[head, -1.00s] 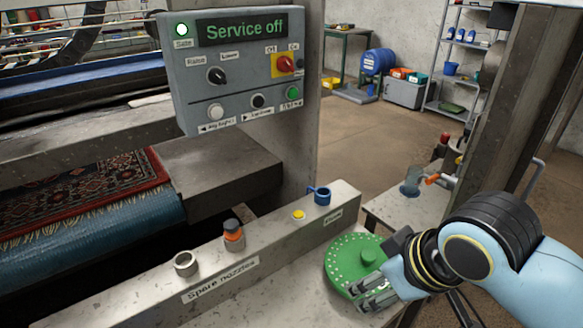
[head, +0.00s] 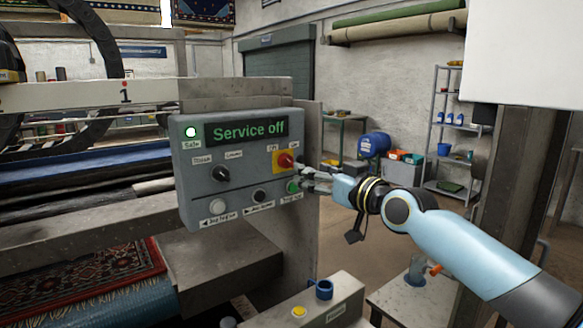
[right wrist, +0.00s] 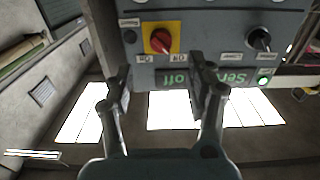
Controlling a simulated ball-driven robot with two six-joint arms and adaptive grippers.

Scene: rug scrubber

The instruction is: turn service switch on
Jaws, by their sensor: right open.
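The grey control panel (head: 203,177) stands at the centre-left in the head view, its display (head: 248,131) reading "Service off". The service switch (head: 285,161) is a red rotary knob on a yellow plate at the panel's right side. In the right wrist view the red knob (right wrist: 161,40) shows upside down, with the panel beyond my fingers. My right gripper (head: 308,180) is open and empty, beside the panel's right edge, just right of and below the knob; it also shows in the right wrist view (right wrist: 160,80). The knob is not between the fingertips. My left gripper is out of view.
A black knob (head: 221,174), a white button (head: 217,207), a black button (head: 259,196) and a green button (head: 292,187) share the panel. A machine frame and rug lie left.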

